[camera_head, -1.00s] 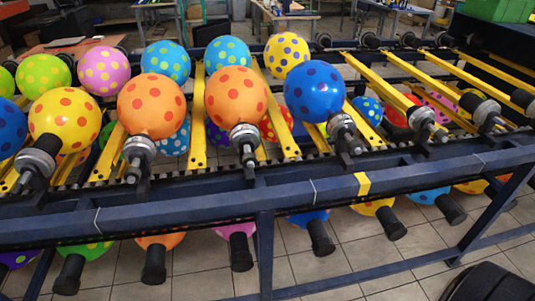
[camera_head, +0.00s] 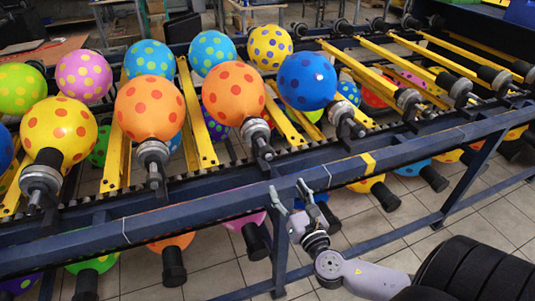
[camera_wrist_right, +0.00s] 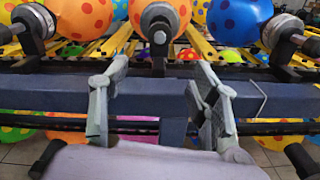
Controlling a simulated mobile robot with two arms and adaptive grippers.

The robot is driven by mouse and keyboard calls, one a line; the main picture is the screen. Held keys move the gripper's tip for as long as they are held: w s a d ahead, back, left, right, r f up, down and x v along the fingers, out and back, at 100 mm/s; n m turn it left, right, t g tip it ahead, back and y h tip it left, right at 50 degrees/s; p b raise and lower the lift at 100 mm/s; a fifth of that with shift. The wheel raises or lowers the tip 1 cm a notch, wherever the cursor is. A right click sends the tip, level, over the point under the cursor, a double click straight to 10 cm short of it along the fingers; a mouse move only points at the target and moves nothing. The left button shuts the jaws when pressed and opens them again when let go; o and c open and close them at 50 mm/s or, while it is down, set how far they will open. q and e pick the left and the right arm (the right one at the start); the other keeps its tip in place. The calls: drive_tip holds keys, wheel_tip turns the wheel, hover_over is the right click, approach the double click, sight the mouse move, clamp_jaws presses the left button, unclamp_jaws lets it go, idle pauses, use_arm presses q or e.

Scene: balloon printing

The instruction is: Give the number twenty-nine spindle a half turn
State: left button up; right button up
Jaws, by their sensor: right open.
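A row of spindles lines the rack's near side; no number is legible, so I cannot tell which is twenty-nine. One spindle (camera_head: 256,135) carries an orange balloon (camera_head: 233,93) with red dots. To its left a spindle (camera_head: 153,155) carries another orange balloon (camera_head: 149,108); to its right a spindle (camera_head: 340,114) carries a blue balloon (camera_head: 307,81). My right gripper (camera_head: 286,187) is open and empty, in front of the rack's front beam and below the spindles. In the right wrist view, a spindle (camera_wrist_right: 160,25) shows beyond and above the gap between the fingers (camera_wrist_right: 157,64). My left gripper is out of view.
The dark blue front beam (camera_head: 210,205) lies between my right gripper and the spindles. Black-capped lower balloons hang beneath it, one cap (camera_head: 255,241) left of my gripper. Spindles without balloons (camera_head: 407,98) are farther right. Tiled floor (camera_head: 220,278) is open below.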

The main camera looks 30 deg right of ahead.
sight(269, 159)
drive_tip(key=p+x, duration=0.1)
drive_tip(key=x, duration=1.3)
drive_tip(key=shift+w+a+r+p, duration=0.1)
drive_tip(key=shift+p, duration=0.3)
drive_tip(key=shift+w, duration=0.8)
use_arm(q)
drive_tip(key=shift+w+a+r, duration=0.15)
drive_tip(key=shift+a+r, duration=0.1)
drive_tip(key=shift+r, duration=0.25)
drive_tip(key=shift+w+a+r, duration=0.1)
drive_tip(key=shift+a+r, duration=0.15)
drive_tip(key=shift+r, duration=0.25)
use_arm(e)
drive_tip(key=shift+c, duration=0.6)
drive_tip(key=c, duration=1)
drive_tip(key=shift+c, duration=0.3)
